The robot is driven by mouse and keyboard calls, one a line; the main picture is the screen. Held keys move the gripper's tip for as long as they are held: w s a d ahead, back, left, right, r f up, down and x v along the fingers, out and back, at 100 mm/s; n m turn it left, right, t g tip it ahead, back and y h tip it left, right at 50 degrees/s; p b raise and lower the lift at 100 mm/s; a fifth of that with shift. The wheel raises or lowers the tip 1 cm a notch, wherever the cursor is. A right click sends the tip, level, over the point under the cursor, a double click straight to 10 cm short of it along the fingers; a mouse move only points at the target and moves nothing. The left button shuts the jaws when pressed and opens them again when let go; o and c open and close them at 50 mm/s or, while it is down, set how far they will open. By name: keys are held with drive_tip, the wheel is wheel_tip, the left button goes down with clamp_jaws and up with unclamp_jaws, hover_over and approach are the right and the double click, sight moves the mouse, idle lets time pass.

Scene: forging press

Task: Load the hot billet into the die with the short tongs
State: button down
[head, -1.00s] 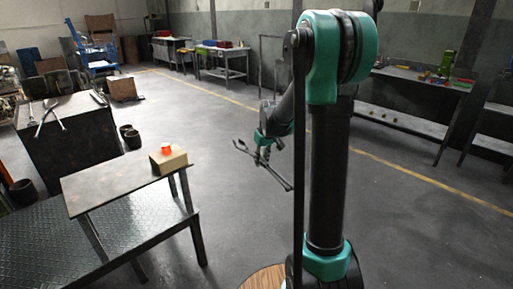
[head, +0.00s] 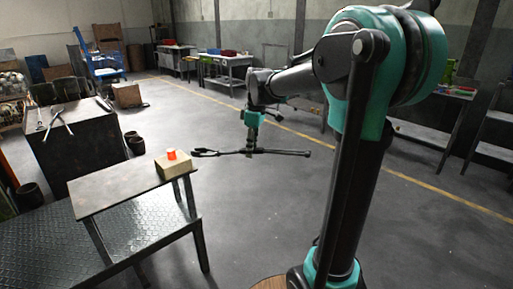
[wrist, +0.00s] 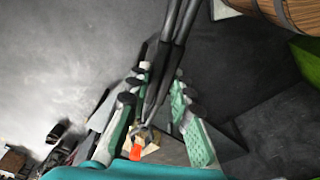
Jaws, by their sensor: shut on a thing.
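My gripper (head: 250,148) is shut on dark tongs (head: 285,152) and holds them roughly level in the air, right of the small table. Their jaw end points left toward the hot billet (head: 171,154). The billet is a small glowing orange piece resting on a tan block (head: 174,168) at the table's right end. In the head view the tongs' jaws look apart from the billet. In the wrist view the tongs (wrist: 176,45) run between my fingers (wrist: 158,110), and the billet (wrist: 136,152) shows near their far end. I cannot make out the die.
The small table (head: 120,190) stands beside a diamond-plate platform (head: 50,240). A dark block-like bench (head: 80,150) at left carries more long tools. Dark pots (head: 135,143) stand beside it. Workbenches line the back wall. The floor between table and my base is clear.

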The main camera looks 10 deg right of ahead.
sight(239, 152)
drive_tip(key=shift+w+a+f, duration=0.4)
drive_tip(key=shift+a+f, duration=0.05)
drive_tip(key=shift+a, duration=0.25)
drive_tip(key=shift+w+a+f, duration=0.35)
drive_tip(key=shift+a+f, duration=0.05)
drive_tip(key=shift+a, duration=0.35)
drive_tip(key=shift+w+a+f, duration=0.4)
drive_tip(key=shift+a+f, duration=0.05)
drive_tip(key=shift+a, duration=0.25)
drive_tip(key=c, duration=1.8)
unclamp_jaws()
drive_tip(key=o, duration=0.4)
drive_tip(key=shift+o, duration=0.7)
drive_tip(key=shift+c, duration=0.5)
